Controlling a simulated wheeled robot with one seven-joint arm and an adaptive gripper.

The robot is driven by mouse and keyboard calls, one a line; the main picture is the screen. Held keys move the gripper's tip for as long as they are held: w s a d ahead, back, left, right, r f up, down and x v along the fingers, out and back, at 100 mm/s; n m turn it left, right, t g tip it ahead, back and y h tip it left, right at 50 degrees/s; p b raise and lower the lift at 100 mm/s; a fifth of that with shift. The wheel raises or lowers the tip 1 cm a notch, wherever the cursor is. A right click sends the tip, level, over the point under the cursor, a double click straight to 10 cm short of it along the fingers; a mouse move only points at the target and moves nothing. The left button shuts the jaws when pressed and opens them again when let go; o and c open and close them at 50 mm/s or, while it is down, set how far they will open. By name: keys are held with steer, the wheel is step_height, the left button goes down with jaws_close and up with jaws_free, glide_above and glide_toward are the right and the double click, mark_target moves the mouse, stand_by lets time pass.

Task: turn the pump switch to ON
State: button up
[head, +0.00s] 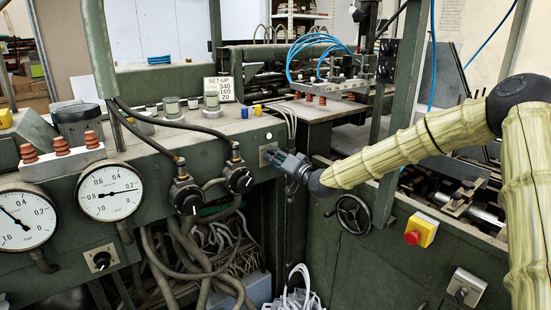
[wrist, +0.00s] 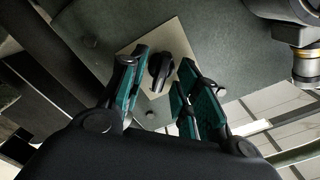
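A black rotary switch (wrist: 162,72) sits on a pale square plate (wrist: 150,38) on the green panel in the wrist view. In the head view that plate (head: 266,154) shows just left of my gripper (head: 275,157), which hides the switch's knob. My gripper (wrist: 165,66) is open, with one teal-padded finger on each side of the knob in the wrist view. I see a gap on both sides of the knob. Whether the fingertips reach around it or stop short of it, I cannot tell. No ON label is readable.
Two black knobs with cables (head: 186,194) are left of my gripper. Another black switch (head: 102,260) is under the gauges. A handwheel (head: 353,214), a red button on a yellow box (head: 421,231) and a grey switch box (head: 466,288) are on the right panel. Loose hoses hang below.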

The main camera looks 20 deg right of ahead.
steer(key=v, duration=1.1)
steer(key=shift+s+d, duration=0.15)
steer(key=shift+s, duration=0.15)
steer(key=s+a+f+n+g+h, duration=0.1)
steer(key=s+a+f+g, duration=0.4)
steer(key=f, duration=0.6)
steer(key=s+a+f+g, duration=0.1)
steer(key=s+a+f, duration=0.1)
steer(key=s+f, duration=0.7)
steer(key=s+a+f+n+g+h, duration=0.15)
steer(key=s+a+f, duration=0.25)
steer(key=f, duration=0.9)
steer(key=s+f+g+h, duration=0.1)
steer(key=s+f+g, duration=0.2)
steer(key=s, duration=0.8)
steer(key=s+d+f+n+g+h, duration=0.1)
steer(key=s+f+g, duration=0.2)
steer(key=s+f, duration=0.4)
steer(key=s+d+f+n+g+h, duration=0.1)
steer(key=s+f+g, duration=0.2)
steer(key=s, duration=1.3)
step_height(320, 180, down, 3)
steer(key=shift+s+f+h+p, duration=0.1)
steer(key=shift+s+h+p, duration=0.25)
steer(key=shift+s+p, duration=0.05)
